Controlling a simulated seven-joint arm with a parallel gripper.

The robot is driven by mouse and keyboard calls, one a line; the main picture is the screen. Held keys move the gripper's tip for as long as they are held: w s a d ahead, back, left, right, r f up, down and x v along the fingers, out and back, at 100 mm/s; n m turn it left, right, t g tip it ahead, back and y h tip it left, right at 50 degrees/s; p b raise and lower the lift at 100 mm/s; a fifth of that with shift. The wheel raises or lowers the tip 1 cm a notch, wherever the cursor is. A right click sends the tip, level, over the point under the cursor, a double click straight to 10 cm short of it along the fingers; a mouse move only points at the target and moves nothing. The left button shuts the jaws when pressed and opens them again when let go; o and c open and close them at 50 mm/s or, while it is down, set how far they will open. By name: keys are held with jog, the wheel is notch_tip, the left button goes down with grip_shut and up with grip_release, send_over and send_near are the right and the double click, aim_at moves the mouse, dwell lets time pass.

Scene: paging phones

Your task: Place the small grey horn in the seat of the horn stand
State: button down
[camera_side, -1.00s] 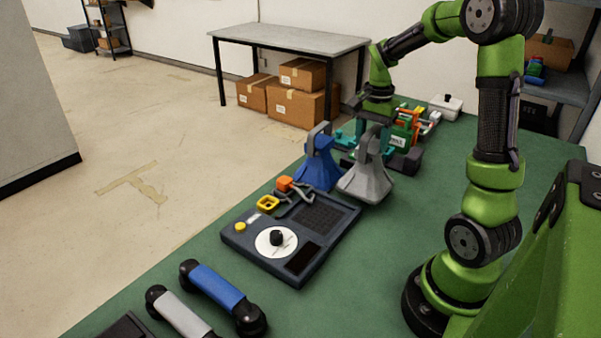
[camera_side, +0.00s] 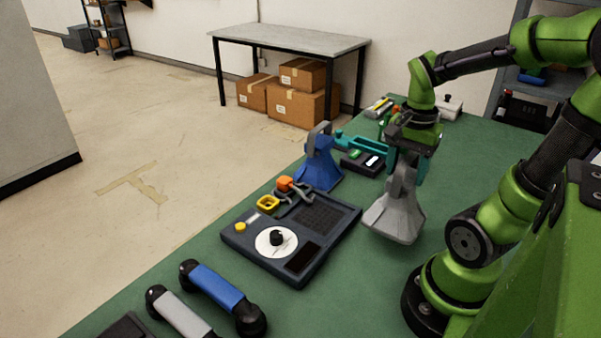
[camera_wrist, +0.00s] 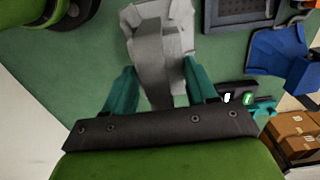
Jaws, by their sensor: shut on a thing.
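The small grey horn (camera_side: 395,217) is in my gripper (camera_side: 406,168), which is shut on its narrow upper part. Its wide flared end points down and a little left in the side view. In the wrist view the horn (camera_wrist: 163,45) sits between the teal fingers of my gripper (camera_wrist: 160,88). I cannot tell how far its flared end is above the green table. A teal bracket (camera_side: 362,143) with a dark block (camera_side: 362,163) bearing a green and a white patch stands left of my gripper; I cannot tell for certain whether this is the horn stand.
A blue horn (camera_side: 318,168) stands left of the grey horn. A dark console (camera_side: 325,255) with a white dial lies in front of it. A blue-gripped handset (camera_side: 217,288) and a grey-gripped one (camera_side: 183,315) lie nearer the camera. The table's right part (camera_side: 480,165) is clear.

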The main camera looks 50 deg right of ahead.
jog(key=shift+w+a+r, duration=0.7)
jog(key=shift+a+r, duration=0.1)
jog(key=shift+a, duration=3.75)
jog(key=w+d+f, duration=0.1)
jog(key=w+f, duration=0.1)
jog(key=w, duration=0.6)
jog(key=w+d+f, duration=0.2)
jog(key=w+f, duration=0.1)
jog(key=w, duration=0.4)
jog(key=shift+w, duration=0.35)
jog(key=shift+d+f, duration=0.1)
jog(key=shift+f, duration=0.05)
jog(key=shift+c, duration=1.7)
grip_release()
